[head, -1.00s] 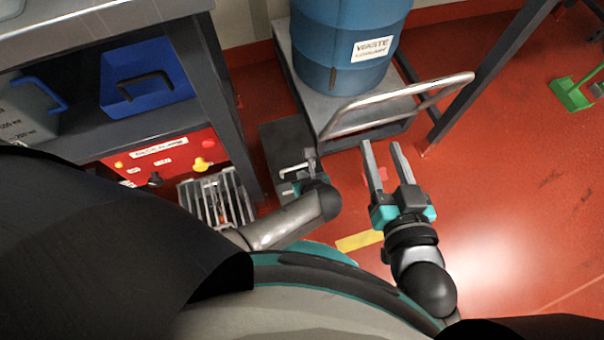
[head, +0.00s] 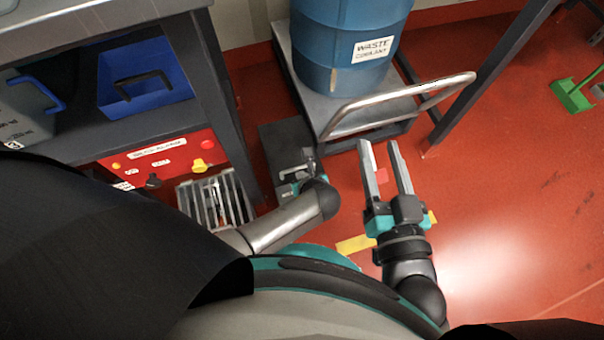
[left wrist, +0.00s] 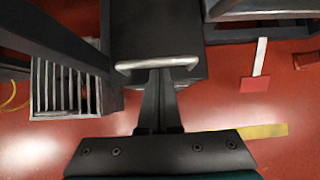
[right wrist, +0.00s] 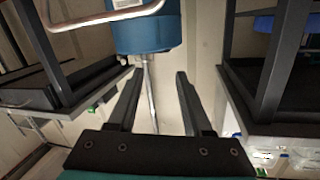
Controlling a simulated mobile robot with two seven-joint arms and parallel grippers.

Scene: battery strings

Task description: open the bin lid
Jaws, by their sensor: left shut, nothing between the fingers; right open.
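The bin (head: 283,138) is a dark grey box on the floor beside the trolley. A pale bar handle (head: 296,172) shows at its near side. In the left wrist view the bin's dark top (left wrist: 157,28) fills the upper middle, with the silver handle (left wrist: 158,63) across its near edge. The lid looks closed. My left gripper (left wrist: 158,74) is shut and empty, its fingertips right at the handle; I cannot tell whether they touch. In the head view its wrist mostly hides it. My right gripper (head: 379,146) is open and empty, right of the bin and above the floor.
A trolley (head: 352,108) with a push rail carries a blue waste drum (head: 340,40) behind the bin. A shelf bench (head: 216,105) with a blue bin (head: 148,85) and red cabinet (head: 165,160) stands left. A grey slatted crate (head: 215,200) is near.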

